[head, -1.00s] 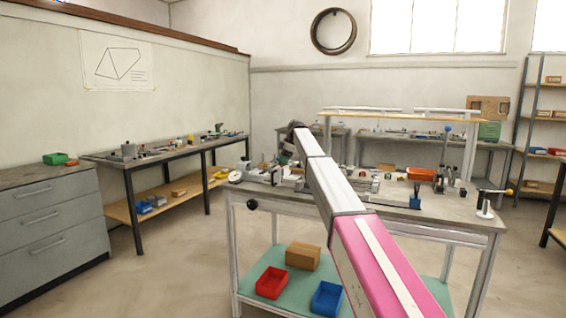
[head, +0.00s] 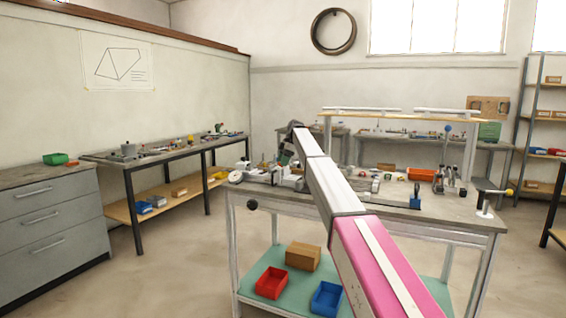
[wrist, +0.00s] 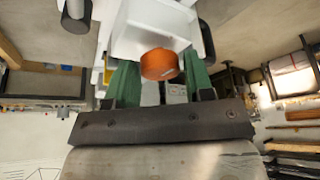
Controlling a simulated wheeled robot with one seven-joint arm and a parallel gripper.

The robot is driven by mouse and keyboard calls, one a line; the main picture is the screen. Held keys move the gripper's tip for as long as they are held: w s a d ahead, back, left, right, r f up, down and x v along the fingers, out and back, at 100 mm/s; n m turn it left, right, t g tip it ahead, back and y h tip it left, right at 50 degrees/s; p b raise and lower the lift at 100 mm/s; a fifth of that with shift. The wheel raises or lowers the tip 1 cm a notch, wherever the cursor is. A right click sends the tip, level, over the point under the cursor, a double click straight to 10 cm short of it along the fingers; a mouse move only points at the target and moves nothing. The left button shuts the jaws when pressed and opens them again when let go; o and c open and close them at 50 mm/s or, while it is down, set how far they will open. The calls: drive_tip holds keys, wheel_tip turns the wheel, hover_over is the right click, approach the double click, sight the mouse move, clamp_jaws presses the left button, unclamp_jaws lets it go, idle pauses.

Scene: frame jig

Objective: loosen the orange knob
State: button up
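The orange knob (wrist: 160,64) shows in the wrist view as a short round cylinder below a white block-shaped part (wrist: 155,28). My gripper (wrist: 161,75) has two green fingers, one close on each side of the knob. I cannot tell whether the fingers press on it or leave a thin gap. In the head view my arm reaches over the left part of the workbench (head: 390,211). The arm hides much of what lies there, and the knob cannot be made out in that view.
Small fixtures and parts stand along the bench top. A post with a yellow-tipped handle (head: 490,200) stands at its right end. A red bin (head: 271,282), a blue bin (head: 326,298) and a cardboard box (head: 303,256) sit on the lower shelf. Open floor lies to the left.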

drive_tip(key=shift+o, duration=0.8)
drive_tip(key=v, duration=1)
drive_tip(key=shift+d+r, duration=0.15)
drive_tip(key=shift+r, duration=0.25)
